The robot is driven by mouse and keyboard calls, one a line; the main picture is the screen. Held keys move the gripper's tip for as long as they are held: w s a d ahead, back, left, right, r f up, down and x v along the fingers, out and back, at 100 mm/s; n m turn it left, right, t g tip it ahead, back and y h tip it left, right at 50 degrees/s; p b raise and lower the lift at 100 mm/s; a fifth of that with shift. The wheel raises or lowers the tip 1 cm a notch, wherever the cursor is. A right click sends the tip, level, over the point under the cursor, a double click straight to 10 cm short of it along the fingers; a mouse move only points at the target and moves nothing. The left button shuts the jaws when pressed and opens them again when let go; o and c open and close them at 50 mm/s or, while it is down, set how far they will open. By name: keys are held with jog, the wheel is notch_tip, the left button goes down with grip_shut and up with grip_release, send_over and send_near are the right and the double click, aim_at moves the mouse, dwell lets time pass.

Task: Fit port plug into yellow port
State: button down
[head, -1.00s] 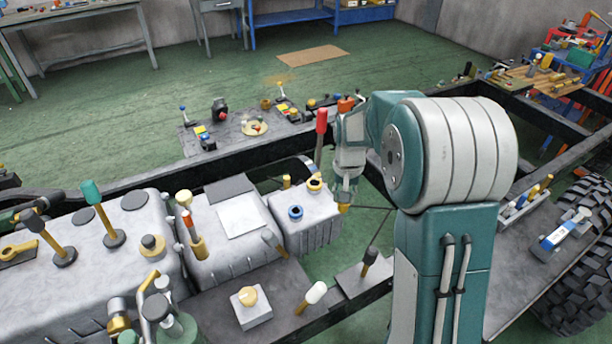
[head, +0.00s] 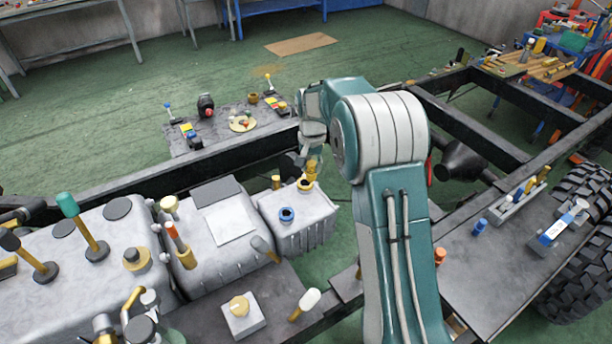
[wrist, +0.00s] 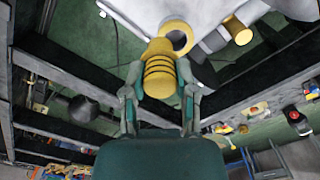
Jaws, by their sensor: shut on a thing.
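The port plug is yellow with a ribbed body; it shows in the wrist view (wrist: 159,72) between my fingers and in the head view (head: 311,168). My gripper (wrist: 160,90) is shut on it; in the head view my gripper (head: 311,155) is above the right-hand grey block. The yellow port is a ring with a dark opening on that block's top (head: 304,186); it also shows in the wrist view (wrist: 178,30). The plug's far end is at the port's near rim, offset from the opening's middle. I cannot tell whether they touch.
A blue port (head: 287,215) sits on the same grey block (head: 305,235), nearer the camera. A dark chassis rail (head: 130,185) runs behind. Several upright tools and knobs crowd the left.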

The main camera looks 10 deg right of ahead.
jog(key=shift+w+a+f, duration=0.3)
jog(key=shift+w+f, duration=0.1)
jog(key=shift+f, duration=0.15)
jog(key=shift+w+a+f, duration=0.3)
jog(key=shift+w+f, duration=0.1)
jog(key=shift+f, duration=0.15)
jog(key=f, duration=0.3)
jog(key=shift+w+a+f, duration=0.1)
jog(key=shift+w+a, duration=0.05)
jog(key=shift+a, duration=0.05)
jog(key=shift+d, duration=0.15)
jog(key=shift+f, duration=0.15)
jog(key=shift+c, duration=2)
grip_release()
